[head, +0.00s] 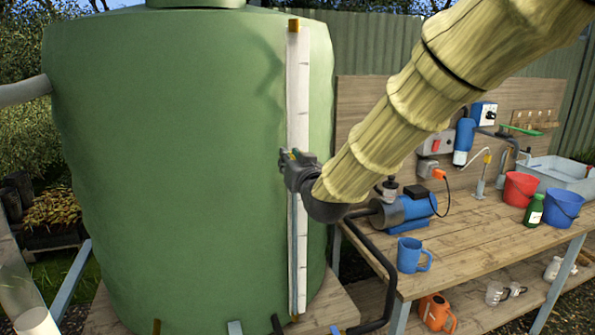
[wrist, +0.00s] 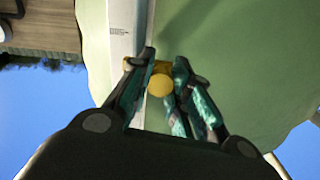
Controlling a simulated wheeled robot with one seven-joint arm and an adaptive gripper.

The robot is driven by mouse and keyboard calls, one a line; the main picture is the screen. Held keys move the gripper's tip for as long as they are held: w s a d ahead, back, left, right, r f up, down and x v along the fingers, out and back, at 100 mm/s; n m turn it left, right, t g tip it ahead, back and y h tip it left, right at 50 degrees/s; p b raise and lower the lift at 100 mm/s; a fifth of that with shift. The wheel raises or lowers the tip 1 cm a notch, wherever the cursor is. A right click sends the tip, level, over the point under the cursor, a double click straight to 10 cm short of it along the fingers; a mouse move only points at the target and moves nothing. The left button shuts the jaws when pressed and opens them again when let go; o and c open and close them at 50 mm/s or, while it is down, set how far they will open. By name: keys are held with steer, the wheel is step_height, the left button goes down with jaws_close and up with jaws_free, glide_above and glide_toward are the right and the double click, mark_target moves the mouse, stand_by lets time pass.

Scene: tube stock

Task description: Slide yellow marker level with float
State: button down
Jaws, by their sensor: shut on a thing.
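A tall white gauge board (head: 298,80) with dark graduation lines runs up the side of the green tank (head: 180,170). A thin, bluish sight tube (head: 292,250) shows along it below my gripper. My gripper (head: 290,157) is at the board, about mid-height, shut on the yellow marker. In the wrist view the marker's round yellow knob (wrist: 160,85) sits between the two fingers of my gripper (wrist: 165,66), beside the white board (wrist: 121,30). In the head view the fingers cover most of the marker. I cannot make out the float in either view.
A wooden bench (head: 460,240) stands right of the tank, with a blue pump (head: 405,210), a blue mug (head: 411,256), a red bucket (head: 520,189) and a blue bucket (head: 562,208). A black hose (head: 375,260) runs between tank and bench. My arm crosses above the bench.

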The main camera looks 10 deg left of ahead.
steer(key=shift+r, duration=0.1)
steer(key=c, duration=1.3)
jaws_free()
steer(key=shift+o, duration=0.2)
steer(key=v, duration=1.2)
